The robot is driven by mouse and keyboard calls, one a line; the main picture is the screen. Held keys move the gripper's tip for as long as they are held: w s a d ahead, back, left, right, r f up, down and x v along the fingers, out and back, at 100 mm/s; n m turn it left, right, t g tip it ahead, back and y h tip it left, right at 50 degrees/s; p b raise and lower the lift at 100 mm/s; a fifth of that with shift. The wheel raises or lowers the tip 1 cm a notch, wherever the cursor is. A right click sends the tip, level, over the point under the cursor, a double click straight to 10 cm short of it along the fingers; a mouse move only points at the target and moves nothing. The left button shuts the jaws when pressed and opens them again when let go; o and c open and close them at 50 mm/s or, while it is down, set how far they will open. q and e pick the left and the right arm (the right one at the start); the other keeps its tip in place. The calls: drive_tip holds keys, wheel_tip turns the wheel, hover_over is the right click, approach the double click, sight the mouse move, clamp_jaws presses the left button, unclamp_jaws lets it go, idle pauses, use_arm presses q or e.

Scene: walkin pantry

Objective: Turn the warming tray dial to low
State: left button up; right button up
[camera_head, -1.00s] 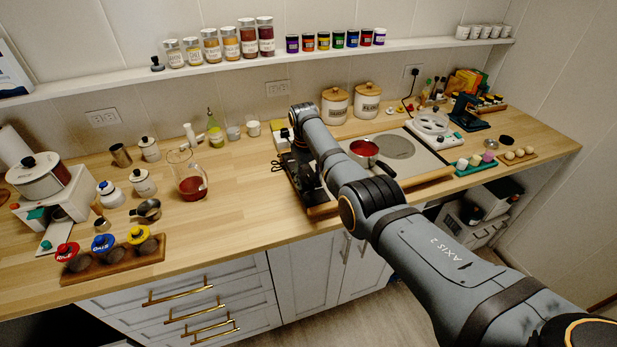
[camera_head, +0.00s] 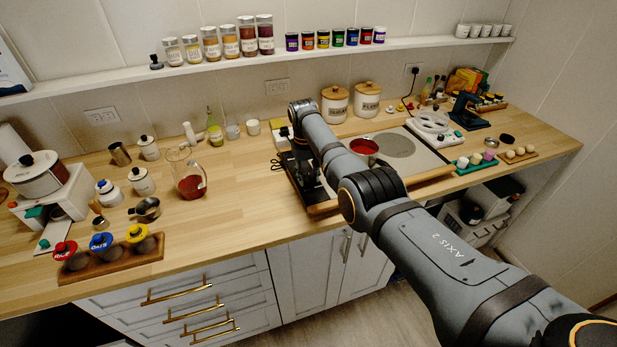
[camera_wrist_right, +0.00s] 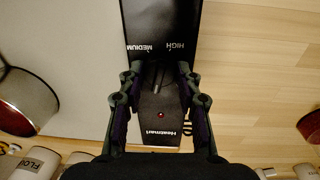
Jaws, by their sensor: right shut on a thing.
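The warming tray (camera_head: 424,150) lies on the counter, with a pale top and a darker grey disc. Its black control panel is at its left end, mostly hidden by my right arm in the head view. In the right wrist view the panel (camera_wrist_right: 160,20) shows MEDIUM and HIGH upside down, a Heatmart label and a red light. My right gripper (camera_wrist_right: 158,76) has one finger on each side of the dial (camera_wrist_right: 157,80) and is shut on it; it also shows in the head view (camera_head: 306,182). The dial's exact setting cannot be told. My left gripper is out of view.
A pot with red contents (camera_head: 364,147) stands on the tray, close to my right arm. Two lidded canisters (camera_head: 335,104) stand behind. A glass jug (camera_head: 187,180) stands to the left, with open counter between it and the tray.

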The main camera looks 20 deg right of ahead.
drive_tip(key=m+b, duration=0.2)
drive_tip(key=m, duration=0.1)
drive_tip(key=shift+w+f+m, duration=0.1)
drive_tip(key=shift+m, duration=0.3)
drive_tip(key=m+b, duration=0.2)
drive_tip(key=shift+d+m, duration=0.1)
drive_tip(key=shift+m, duration=0.3)
drive_tip(key=m+b, duration=0.2)
drive_tip(key=b, duration=0.1)
drive_tip(key=shift+m, duration=0.4)
drive_tip(key=shift+d+m+b, duration=0.1)
drive_tip(key=shift+m+b, duration=0.9)
drive_tip(key=shift+b, duration=0.2)
drive_tip(key=shift+r, duration=0.2)
drive_tip(key=o, duration=1.1)
drive_tip(key=shift+g, duration=0.3)
drive_tip(key=shift+o, duration=0.2)
